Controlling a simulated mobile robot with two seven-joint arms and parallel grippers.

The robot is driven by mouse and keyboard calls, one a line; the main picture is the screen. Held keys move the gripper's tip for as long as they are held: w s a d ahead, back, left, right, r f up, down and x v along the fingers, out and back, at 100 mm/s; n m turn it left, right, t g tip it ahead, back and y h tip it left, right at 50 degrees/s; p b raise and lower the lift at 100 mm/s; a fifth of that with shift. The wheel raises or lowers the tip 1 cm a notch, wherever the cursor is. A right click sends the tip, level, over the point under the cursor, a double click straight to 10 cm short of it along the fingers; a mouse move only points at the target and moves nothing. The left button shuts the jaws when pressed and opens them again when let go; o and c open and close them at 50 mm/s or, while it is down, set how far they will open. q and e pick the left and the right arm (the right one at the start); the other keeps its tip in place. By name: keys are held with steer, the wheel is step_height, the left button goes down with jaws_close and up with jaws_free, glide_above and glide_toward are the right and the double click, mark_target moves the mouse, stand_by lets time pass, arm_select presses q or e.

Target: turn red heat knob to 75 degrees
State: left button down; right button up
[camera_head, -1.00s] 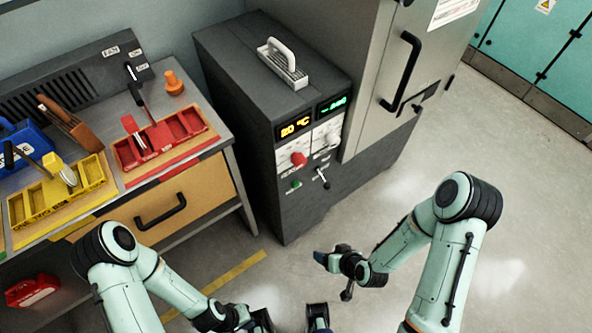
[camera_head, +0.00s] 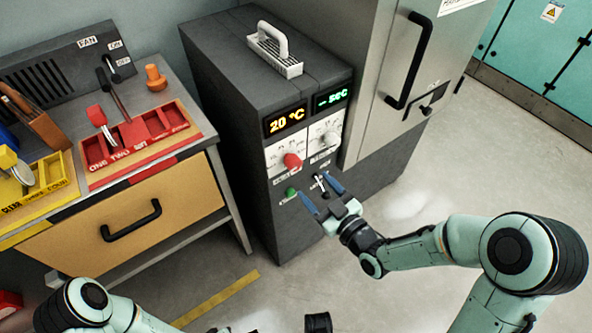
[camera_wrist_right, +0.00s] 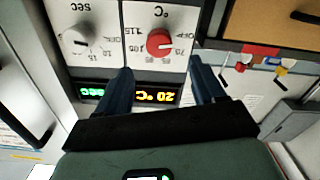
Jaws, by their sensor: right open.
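The red heat knob (camera_head: 292,161) is on the white panel at the front of the dark grey cabinet, below the orange display (camera_head: 286,121), which reads 20 °C. My right gripper (camera_head: 322,190) is open and empty, just in front of the panel and below the knob in the head view. In the right wrist view the red knob (camera_wrist_right: 159,42) lies beyond the two blue fingers (camera_wrist_right: 165,85), roughly between them and apart from them. Scale marks surround it. My left arm (camera_head: 95,308) shows at the lower left; its gripper is not clearly visible.
A grey timer knob (camera_head: 329,138) sits right of the red knob, under a green display (camera_head: 331,99). A green button (camera_head: 291,192) and a lever (camera_head: 320,182) are below. A bench with red (camera_head: 135,145) and yellow trays stands left. The floor at right is clear.

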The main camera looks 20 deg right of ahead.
mark_target(296, 166)
steer(key=x, duration=0.8)
steer(key=shift+w+a+b, duration=0.15)
steer(key=shift+w+b, duration=0.2)
steer(key=shift+w, duration=0.05)
steer(key=shift+r, duration=0.1)
steer(key=c, duration=1.1)
